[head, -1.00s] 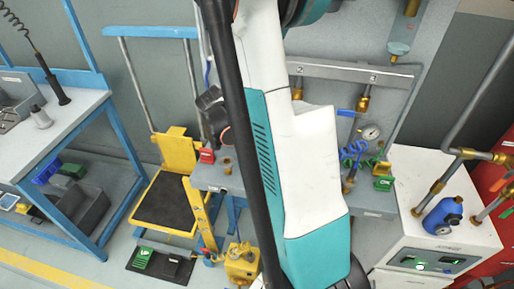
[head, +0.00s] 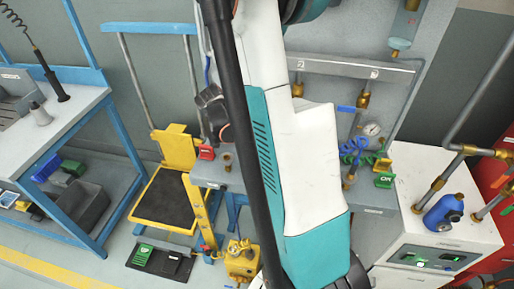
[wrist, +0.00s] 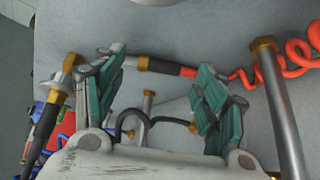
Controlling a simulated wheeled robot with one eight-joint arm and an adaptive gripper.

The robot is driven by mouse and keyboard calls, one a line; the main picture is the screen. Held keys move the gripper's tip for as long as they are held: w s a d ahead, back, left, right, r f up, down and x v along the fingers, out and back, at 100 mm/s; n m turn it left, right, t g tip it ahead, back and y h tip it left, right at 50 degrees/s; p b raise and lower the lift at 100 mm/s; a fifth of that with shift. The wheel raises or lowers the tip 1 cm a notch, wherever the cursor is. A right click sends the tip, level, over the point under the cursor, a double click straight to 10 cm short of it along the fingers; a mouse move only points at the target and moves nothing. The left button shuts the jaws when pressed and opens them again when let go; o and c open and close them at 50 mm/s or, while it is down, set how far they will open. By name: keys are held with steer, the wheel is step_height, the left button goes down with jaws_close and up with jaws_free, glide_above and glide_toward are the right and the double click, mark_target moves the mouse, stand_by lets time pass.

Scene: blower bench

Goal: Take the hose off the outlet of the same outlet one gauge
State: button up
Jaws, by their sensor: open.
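In the head view a round gauge (head: 372,129) sits under the right-hand brass outlet (head: 363,98) of a grey manifold bar. A blue coiled hose (head: 355,151) hangs just below it. My white and teal arm hides my gripper there. In the wrist view my gripper (wrist: 158,72) is open, its teal fingers apart. A black hose end (wrist: 160,66) with a grey collar lies across the top of the gap, running into an orange coiled hose (wrist: 300,52) at the right. I cannot tell whether the fingers touch it. A second brass outlet (head: 297,90) shows left of the first.
In the wrist view, a grey pipe (wrist: 282,110) with a brass nut stands right of my gripper, and a brass elbow with a black hose (wrist: 48,118) at its left. In the head view, a white cabinet (head: 447,195) with a blue bottle (head: 444,212) stands at the right.

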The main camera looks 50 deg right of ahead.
steer(key=v, duration=1.1)
steer(key=shift+a+r, duration=0.2)
steer(key=shift+w, duration=0.15)
